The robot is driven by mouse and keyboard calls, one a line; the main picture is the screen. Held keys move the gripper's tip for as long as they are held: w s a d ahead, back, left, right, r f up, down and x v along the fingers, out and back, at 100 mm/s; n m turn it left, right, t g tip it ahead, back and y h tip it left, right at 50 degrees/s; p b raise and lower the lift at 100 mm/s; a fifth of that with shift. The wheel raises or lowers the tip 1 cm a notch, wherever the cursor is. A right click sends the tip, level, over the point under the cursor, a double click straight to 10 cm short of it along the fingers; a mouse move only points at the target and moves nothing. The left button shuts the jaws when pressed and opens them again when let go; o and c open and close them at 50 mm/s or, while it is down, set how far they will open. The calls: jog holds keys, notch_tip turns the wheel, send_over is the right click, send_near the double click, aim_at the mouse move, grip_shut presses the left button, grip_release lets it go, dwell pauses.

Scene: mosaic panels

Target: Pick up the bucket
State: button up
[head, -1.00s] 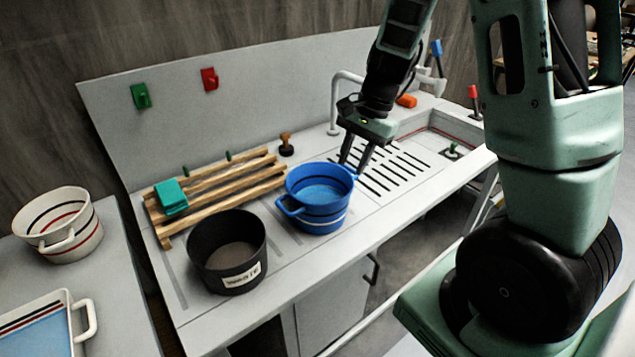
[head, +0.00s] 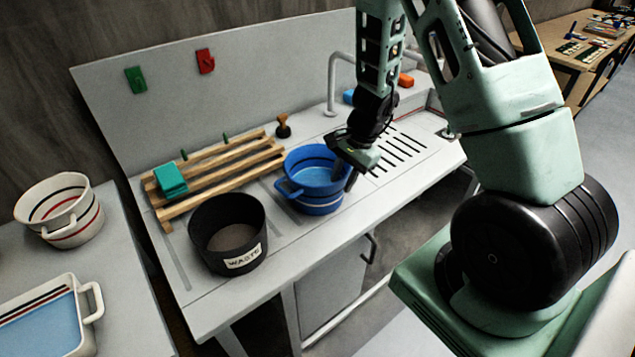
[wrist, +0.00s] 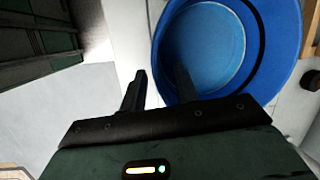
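The blue bucket (head: 310,200) stands upright on the pale counter, with a handle on its left side and a white stripe low on its wall. My gripper (head: 345,178) is at the bucket's right side, pointing down at the rim. In the wrist view the bucket (wrist: 205,45) fills the upper right, and my gripper (wrist: 160,78) is open. One finger lies over the bucket's inside and the other outside, with the rim in line between them. I cannot tell whether either finger touches the wall.
A black bucket labelled WASTE (head: 228,235) stands left of the blue bucket. A wooden rack (head: 215,180) with a teal block (head: 171,179) lies behind. A white striped bucket (head: 60,210) and a tray (head: 90,300) are on the left table. A faucet (head: 333,85) stands behind.

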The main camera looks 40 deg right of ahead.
aim_at(336, 194)
jog(key=shift+p+x, duration=0.35)
jog(key=shift+x, duration=2)
jog(key=shift+w, duration=0.15)
grip_shut()
jog(key=shift+w+r, duration=0.1)
jog(key=shift+r, duration=0.05)
